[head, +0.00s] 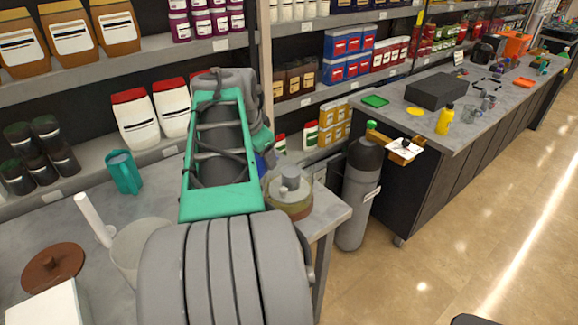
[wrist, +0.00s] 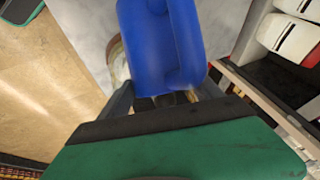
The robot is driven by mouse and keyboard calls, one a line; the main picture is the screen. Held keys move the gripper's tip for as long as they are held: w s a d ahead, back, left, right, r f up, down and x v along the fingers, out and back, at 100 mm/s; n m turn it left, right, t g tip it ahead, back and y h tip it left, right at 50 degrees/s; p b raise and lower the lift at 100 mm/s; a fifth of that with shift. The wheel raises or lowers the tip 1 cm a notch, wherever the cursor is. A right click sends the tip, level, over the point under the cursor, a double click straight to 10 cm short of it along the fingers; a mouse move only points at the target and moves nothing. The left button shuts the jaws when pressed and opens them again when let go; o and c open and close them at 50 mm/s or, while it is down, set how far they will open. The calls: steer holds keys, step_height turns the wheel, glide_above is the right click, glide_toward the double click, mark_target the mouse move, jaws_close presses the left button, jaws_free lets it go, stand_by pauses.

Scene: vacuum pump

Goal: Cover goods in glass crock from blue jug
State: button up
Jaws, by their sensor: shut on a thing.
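My gripper (wrist: 163,92) is shut on a blue jug (wrist: 160,45), which fills the middle of the wrist view. In the head view only a sliver of the blue jug (head: 261,162) shows past my arm, and my gripper is hidden. A round vessel (head: 290,205) with a brownish-green band and a grey cylinder at its top stands on the grey table, just right of the jug. Part of a round rim (wrist: 118,62) shows beside the jug in the wrist view. A pale translucent vessel (head: 130,245) stands at the front left. I cannot tell which vessel is the glass crock.
A teal mug (head: 122,172), a white rod (head: 92,215), a brown knobbed lid (head: 52,266) and a white box (head: 45,305) are on the grey table (head: 330,210). Stocked shelves stand close behind. A gas cylinder (head: 358,200) is right of the table; open floor lies beyond.

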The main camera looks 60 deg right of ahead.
steer(key=shift+s+d+r+t+y+b, duration=0.15)
steer(key=shift+d+r+t+y+b, duration=0.15)
steer(key=shift+b, duration=0.15)
stand_by(0.6)
steer(key=shift+r, duration=0.1)
steer(key=shift+s+d+r+t+y+p, duration=0.1)
steer(key=shift+d+r+t+y+p, duration=0.1)
steer(key=shift+t+y+p, duration=0.15)
stand_by(1.0)
